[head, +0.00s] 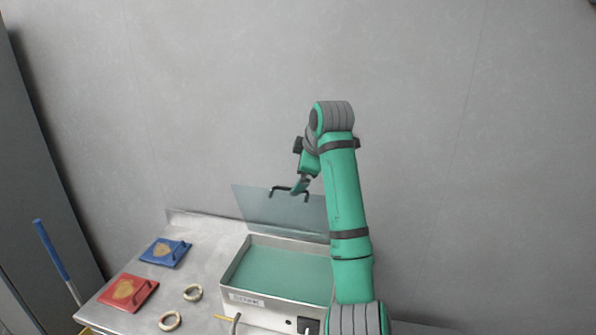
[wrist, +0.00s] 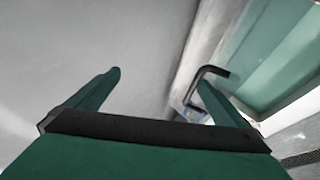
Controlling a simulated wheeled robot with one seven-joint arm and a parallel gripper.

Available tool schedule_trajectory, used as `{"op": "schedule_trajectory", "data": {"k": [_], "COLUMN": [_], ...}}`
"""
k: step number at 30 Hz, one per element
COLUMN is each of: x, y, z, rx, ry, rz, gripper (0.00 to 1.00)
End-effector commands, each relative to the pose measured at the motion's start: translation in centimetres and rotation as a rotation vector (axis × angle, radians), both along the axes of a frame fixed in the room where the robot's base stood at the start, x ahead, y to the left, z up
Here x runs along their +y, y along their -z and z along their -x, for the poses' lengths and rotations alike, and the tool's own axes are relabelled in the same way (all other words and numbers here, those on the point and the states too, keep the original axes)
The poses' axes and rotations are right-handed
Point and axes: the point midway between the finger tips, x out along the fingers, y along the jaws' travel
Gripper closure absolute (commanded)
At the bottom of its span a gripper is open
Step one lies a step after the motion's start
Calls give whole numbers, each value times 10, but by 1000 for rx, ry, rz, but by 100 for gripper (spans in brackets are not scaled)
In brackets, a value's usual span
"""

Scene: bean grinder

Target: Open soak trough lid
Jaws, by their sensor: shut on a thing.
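The soak trough (head: 240,257) is a metal box on the bench, with green content showing inside. Its see-through grey lid (head: 262,215) stands raised and steeply tilted at the back edge, so the trough is open. The lid has a dark bar handle (head: 281,188). My gripper (head: 299,188) is at the right part of this handle and is shut on it. In the wrist view the fingers of my gripper (wrist: 160,78) show some way apart, with the handle (wrist: 212,70) against the right finger. My arm hides the right end of the lid and trough.
On the bench (head: 208,260) left of the trough lie a blue plate (head: 157,256), a red plate (head: 112,298) and two pale rings (head: 193,293) (head: 170,321). A grey wall (head: 180,100) stands behind. A blue-handled tool (head: 50,248) leans at the far left.

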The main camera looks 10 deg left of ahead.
Motion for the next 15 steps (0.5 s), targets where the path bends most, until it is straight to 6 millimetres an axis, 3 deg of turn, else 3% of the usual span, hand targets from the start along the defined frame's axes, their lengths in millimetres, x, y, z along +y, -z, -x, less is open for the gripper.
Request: {"op": "schedule_trajectory", "data": {"k": [1,9,10,11,12,13,15], "x": [-15,-21,-21,-22,-22,-22,-22], "y": [-40,-55,-57,-58,-60,-60,-61], "z": [0,3,3,3,4,4,5], "rx": [-69,-69,-69,-69,-67,-64,-59], "ry": [16,16,16,15,15,15,13], "rz": [-6,-6,-6,-7,-7,-7,-6], "gripper": [18,18,23,43,72,83,83]}}
